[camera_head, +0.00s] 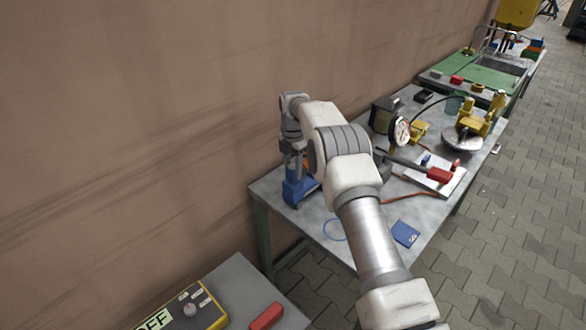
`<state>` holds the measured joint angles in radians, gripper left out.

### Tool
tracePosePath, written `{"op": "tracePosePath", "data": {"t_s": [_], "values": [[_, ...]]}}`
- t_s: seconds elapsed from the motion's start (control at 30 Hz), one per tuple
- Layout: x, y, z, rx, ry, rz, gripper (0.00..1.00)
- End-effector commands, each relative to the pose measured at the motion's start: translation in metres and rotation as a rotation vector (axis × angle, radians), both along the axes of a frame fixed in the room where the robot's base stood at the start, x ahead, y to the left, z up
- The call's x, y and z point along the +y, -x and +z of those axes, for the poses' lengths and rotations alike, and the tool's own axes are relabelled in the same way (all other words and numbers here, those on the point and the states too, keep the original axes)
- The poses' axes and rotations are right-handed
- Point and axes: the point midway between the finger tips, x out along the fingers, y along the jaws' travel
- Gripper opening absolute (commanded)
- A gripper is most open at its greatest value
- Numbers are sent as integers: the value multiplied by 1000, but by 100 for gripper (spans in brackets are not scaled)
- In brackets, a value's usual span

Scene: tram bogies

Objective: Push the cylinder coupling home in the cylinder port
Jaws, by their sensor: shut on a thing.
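My gripper (294,165) is at the far left end of the grey workbench, pointing down. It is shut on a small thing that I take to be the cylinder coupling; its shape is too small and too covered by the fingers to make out. A blue upright body (299,190) stands right below the fingers, and it may be the cylinder with the port. The port itself is hidden, and I cannot tell how deep the coupling sits. An orange hose (407,197) runs along the bench and passes behind my arm.
My arm crosses above the workbench (314,212). A pressure gauge (400,131), a red-ended lever (438,175) and a yellow fixture (482,120) stand to the right. A blue card (405,233) lies near the front. A yellow control box (190,310) is on the nearer table.

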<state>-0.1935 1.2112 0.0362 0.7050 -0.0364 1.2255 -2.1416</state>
Motion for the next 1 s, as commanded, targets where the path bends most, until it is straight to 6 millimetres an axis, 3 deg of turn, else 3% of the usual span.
{"op": "tracePosePath", "data": {"t_s": [0.4,0.43,0.6,1.0], "values": [[0,0,-9,0,0,-1,0],[0,0,-9,0,0,-1,48],[0,0,-8,0,0,0,79],[0,0,-2,-1,-1,0,80]]}}
